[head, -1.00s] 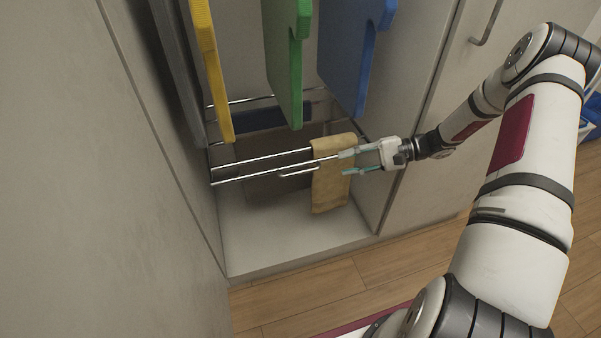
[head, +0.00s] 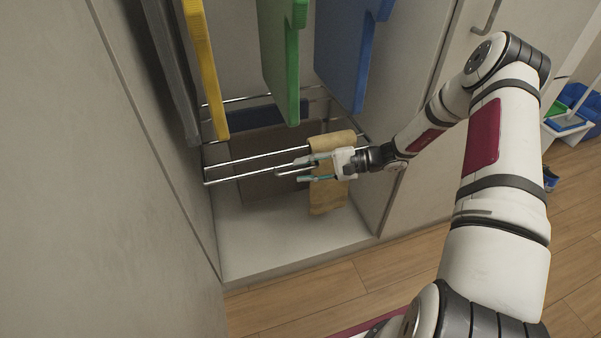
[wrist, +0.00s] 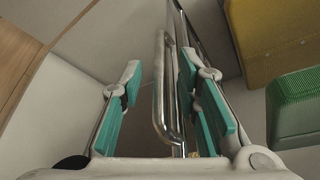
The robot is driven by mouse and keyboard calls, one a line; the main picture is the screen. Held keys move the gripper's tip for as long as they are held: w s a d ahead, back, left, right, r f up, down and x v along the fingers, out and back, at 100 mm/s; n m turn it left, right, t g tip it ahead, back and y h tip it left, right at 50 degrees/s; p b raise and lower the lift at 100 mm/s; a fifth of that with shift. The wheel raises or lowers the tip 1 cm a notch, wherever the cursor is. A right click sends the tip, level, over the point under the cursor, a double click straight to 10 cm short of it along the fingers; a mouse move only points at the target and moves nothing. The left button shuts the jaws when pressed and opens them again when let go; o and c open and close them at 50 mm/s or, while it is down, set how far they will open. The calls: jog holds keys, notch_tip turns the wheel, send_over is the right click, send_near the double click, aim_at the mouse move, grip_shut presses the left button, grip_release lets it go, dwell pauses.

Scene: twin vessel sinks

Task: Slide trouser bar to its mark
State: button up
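The trouser bar appears as chrome rails (head: 240,175) running across the low part of the open wardrobe in the head view. Tan trousers or cloth (head: 325,200) hang over its right part. My gripper (head: 288,173) is in front of the rails and cloth, its fingers pointing left. In the wrist view my gripper (wrist: 158,75) is open, with teal pads on both sides of a rounded metal bar end (wrist: 159,95). I see a gap to the left finger; contact on the right is unclear. No mark can be made out.
Grey, yellow (head: 207,70), green (head: 281,65) and blue (head: 345,55) hanging panels are above the rails. A dark blue item (head: 275,116) lies behind. The cabinet floor (head: 280,240) is clear. Side walls bound the space left and right.

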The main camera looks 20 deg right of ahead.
jog(key=shift+x, duration=0.75)
grip_shut()
jog(key=shift+s, duration=0.1)
